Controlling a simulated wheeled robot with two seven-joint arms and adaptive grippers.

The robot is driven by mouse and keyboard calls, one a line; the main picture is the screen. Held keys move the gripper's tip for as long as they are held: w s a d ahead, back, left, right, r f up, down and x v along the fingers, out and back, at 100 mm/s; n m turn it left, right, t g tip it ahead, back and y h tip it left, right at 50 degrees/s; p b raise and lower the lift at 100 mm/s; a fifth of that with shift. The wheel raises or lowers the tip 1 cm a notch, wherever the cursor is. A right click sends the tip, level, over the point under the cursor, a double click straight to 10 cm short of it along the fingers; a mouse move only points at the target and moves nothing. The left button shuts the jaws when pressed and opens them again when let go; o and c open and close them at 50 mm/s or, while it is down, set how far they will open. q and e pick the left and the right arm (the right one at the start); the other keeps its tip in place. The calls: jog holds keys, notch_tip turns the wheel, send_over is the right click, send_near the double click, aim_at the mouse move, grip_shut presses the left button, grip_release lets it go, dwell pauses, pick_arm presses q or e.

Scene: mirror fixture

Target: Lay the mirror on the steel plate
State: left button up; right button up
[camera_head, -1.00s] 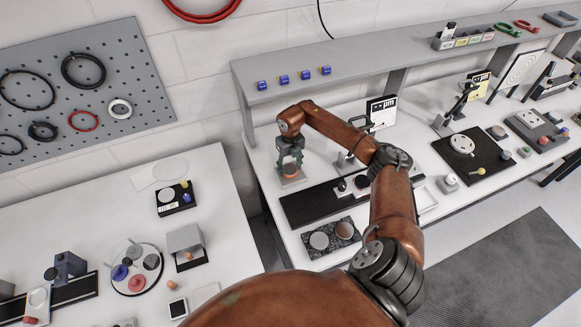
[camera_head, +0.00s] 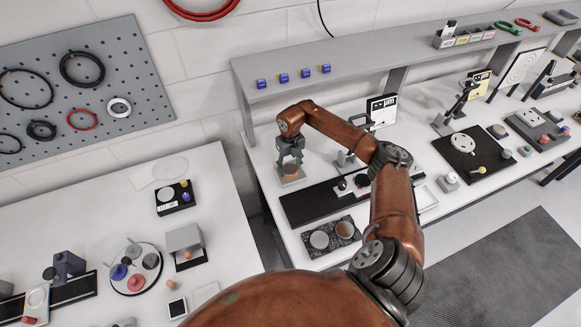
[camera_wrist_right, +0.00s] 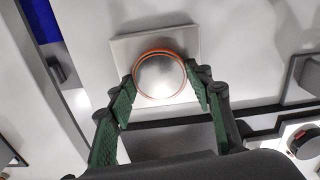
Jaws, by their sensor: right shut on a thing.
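The mirror (camera_wrist_right: 160,78) is a round, pale shiny disc with an orange rim. My right gripper (camera_wrist_right: 163,92) is shut on it, a green-padded finger on each side. In the head view the gripper (camera_head: 290,157) points down at the back left of the right-hand bench, with the orange-rimmed mirror (camera_head: 290,169) between its fingers. The steel plate (camera_wrist_right: 126,50) is a grey square directly under the mirror; it also shows in the head view (camera_head: 292,181). I cannot tell whether the mirror touches the plate. My left gripper is not in view.
A long black strip (camera_head: 297,208) lies in front of the plate. A dark speckled plate (camera_head: 332,249) with two round pieces is nearer the front edge. A display (camera_head: 382,110) stands to the right. A grey shelf (camera_head: 300,72) runs behind.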

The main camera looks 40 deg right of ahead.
jog(key=o, duration=1.3)
jog(key=shift+r+p, duration=0.9)
jog(key=shift+r, duration=0.65)
jog(key=shift+o, duration=0.4)
jog(key=o, duration=0.4)
jog(key=shift+c, duration=0.2)
